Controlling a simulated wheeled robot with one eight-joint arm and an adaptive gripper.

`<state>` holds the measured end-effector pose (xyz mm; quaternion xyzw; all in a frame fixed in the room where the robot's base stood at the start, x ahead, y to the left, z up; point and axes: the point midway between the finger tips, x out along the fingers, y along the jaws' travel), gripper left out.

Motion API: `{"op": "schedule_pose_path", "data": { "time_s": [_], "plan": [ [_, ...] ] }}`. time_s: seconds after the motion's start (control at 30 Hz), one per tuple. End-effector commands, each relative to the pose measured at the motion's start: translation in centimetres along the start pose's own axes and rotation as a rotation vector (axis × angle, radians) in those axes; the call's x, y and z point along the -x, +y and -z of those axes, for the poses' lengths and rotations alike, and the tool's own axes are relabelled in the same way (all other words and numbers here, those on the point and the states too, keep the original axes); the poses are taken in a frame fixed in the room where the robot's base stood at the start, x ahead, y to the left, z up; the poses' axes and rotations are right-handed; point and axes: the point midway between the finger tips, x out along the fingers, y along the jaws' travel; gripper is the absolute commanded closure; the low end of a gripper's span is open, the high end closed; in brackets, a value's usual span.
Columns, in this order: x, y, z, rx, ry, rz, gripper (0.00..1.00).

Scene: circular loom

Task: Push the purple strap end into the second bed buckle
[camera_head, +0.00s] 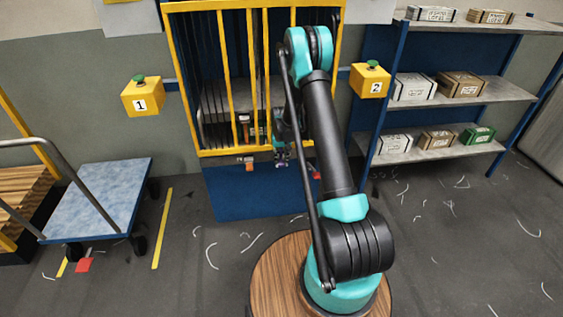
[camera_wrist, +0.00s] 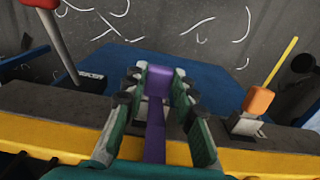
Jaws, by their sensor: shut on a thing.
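The purple strap end (camera_wrist: 155,130) runs between the green fingers of my gripper (camera_wrist: 160,82) in the wrist view, with its broad tip at the fingertips. My gripper is shut on it, above the grey bed edge (camera_wrist: 60,105). A metal buckle with an orange block (camera_wrist: 258,101) sits on the edge at the right, apart from my fingers. The middle of the edge, under my fingers and the strap, is mostly hidden, so I cannot tell whether the strap is in a buckle. In the head view my gripper (camera_head: 281,156) is small at the loom's front edge.
A red-topped lever (camera_wrist: 47,20) stands at the left in the wrist view. The loom's yellow bars (camera_head: 224,70) rise behind the bed in the head view. Yellow button boxes 1 (camera_head: 141,98) and 2 (camera_head: 369,82) flank it. A cart (camera_head: 105,195) stands left, shelves (camera_head: 450,95) right.

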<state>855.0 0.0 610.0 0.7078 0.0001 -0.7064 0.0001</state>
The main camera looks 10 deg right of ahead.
Motion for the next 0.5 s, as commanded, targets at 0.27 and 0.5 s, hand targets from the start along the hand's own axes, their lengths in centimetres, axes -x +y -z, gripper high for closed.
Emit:
{"op": "schedule_pose_path", "data": {
  "time_s": [0.27, 0.5],
  "plan": [
    [0.21, 0.17, 1.8, -0.003, 0.008, 0.0, 1.0],
    [0.22, 0.2, 1.89, -0.004, 0.008, 0.0, 1.0]
  ]
}}
